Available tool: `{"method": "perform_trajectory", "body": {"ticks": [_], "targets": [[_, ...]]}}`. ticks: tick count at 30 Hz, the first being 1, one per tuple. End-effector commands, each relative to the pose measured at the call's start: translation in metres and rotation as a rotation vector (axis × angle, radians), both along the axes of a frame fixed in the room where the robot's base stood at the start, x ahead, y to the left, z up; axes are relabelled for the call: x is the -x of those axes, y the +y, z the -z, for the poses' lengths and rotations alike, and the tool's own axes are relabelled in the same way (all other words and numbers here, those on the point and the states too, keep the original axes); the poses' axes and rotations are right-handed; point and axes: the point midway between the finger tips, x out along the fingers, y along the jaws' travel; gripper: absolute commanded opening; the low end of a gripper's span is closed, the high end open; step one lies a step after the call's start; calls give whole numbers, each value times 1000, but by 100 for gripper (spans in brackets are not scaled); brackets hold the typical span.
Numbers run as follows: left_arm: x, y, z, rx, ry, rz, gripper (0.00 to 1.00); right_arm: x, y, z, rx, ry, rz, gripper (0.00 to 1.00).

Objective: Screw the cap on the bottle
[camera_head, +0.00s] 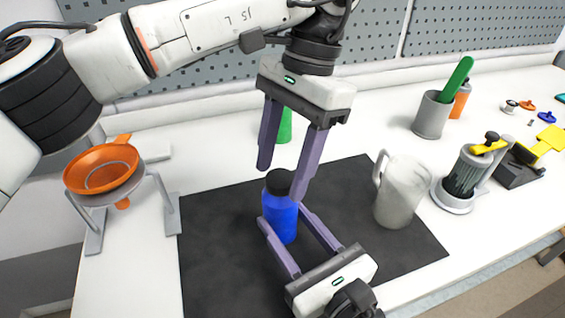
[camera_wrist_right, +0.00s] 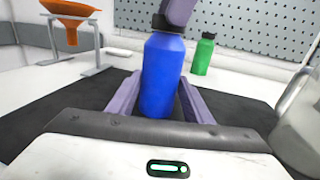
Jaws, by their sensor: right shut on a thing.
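The blue bottle (camera_head: 279,217) stands upright on the dark mat, and it also shows in the right wrist view (camera_wrist_right: 161,78). A black cap (camera_head: 279,183) sits on top of its neck; how tightly it is on cannot be seen. My right gripper (camera_head: 285,215) comes from the front and is shut on the bottle, one finger on each side. My left gripper (camera_head: 283,184) points down from above with its fingers apart at the cap. Its nearer finger overlaps the cap's right side in both views; whether it touches is unclear.
A frosted jug (camera_head: 402,193) stands right of the bottle. A green bottle (camera_wrist_right: 203,55) is behind. An orange funnel on a stand (camera_head: 103,168) is at left. A grey cup (camera_head: 432,115) and a clear container (camera_head: 466,175) are at right. The mat (camera_head: 220,240) is bare left of the bottle.

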Motion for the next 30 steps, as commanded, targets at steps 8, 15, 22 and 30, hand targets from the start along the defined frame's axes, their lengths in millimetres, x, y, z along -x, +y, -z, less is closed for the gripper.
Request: {"method": "perform_trajectory", "body": {"ticks": [8, 15, 22, 30], "targets": [[-1, 0, -18, -1, -4, -2, 54, 1, 0, 1, 0, 2, -2, 0], [0, 0, -43, -1, -1, -1, 54, 1, 1, 1, 0, 2, -2, 0], [0, 0, -45, 0, 1, -1, 54, 1, 1, 1, -1, 3, -2, 0], [0, 0, -45, -13, -24, -96, 52, 1, 1, 1, -1, 3, -2, 0]]}}
